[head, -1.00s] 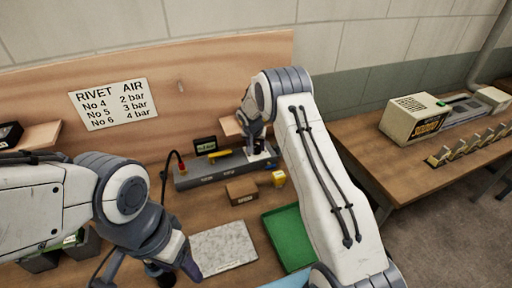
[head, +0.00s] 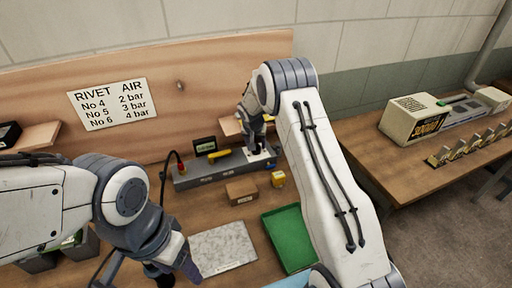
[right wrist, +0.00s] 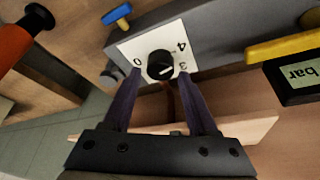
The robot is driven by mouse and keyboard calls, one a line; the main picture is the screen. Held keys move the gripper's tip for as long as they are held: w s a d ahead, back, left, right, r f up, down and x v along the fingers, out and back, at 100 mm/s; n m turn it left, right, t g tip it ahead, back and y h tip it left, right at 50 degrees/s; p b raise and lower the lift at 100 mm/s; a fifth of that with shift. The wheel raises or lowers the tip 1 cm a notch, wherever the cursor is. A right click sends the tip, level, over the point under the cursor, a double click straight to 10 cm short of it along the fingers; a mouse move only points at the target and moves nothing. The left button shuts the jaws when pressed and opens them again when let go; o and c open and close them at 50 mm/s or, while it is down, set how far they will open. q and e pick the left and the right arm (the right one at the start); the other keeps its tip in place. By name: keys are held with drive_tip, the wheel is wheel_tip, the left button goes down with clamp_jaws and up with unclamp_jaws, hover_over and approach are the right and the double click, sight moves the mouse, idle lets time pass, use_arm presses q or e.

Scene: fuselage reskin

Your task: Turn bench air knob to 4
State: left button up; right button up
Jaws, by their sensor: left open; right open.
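The bench air knob (right wrist: 160,65) is a round black dial on a white plate (right wrist: 136,46) with 0, 3 and 4 readable in the right wrist view. A pale mark shows on its lower right side; the exact setting is hard to read. My right gripper (right wrist: 161,77) is open, its fingers on either side of the knob; contact cannot be told. In the head view my right gripper (head: 256,148) is at the right end of the grey air unit (head: 215,174) and hides the knob. My left gripper (head: 178,276) is low over the bench, open.
A small display (head: 205,146) and yellow handle (head: 219,154) are on the unit. A cardboard box (head: 241,192), yellow item (head: 278,179), green tray (head: 288,238) and speckled plate (head: 222,248) lie in front. A sign (head: 113,104) lists rivet air pressures. A blue lever (right wrist: 117,14) is near the knob.

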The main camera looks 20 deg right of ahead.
drive_tip(key=b+v, duration=0.2)
drive_tip(key=v, duration=0.6)
drive_tip(key=shift+s+r, duration=0.15)
drive_tip(key=shift+r, duration=0.05)
drive_tip(key=shift+a, duration=0.1)
drive_tip(key=s+a+r+n+g+y, duration=0.1)
drive_tip(key=s+a+r+n, duration=0.3)
drive_tip(key=s+a, duration=0.6)
drive_tip(key=s+a+r+n+g+y, duration=0.1)
drive_tip(key=s+a+r+n, duration=0.2)
drive_tip(key=s+a, duration=0.6)
drive_tip(key=s+n+g+y, duration=0.1)
drive_tip(key=s+n, duration=0.5)
drive_tip(key=s, duration=1.7)
drive_tip(key=shift+s+d+g, duration=0.25)
drive_tip(key=shift+d+g, duration=0.1)
drive_tip(key=shift+g, duration=0.05)
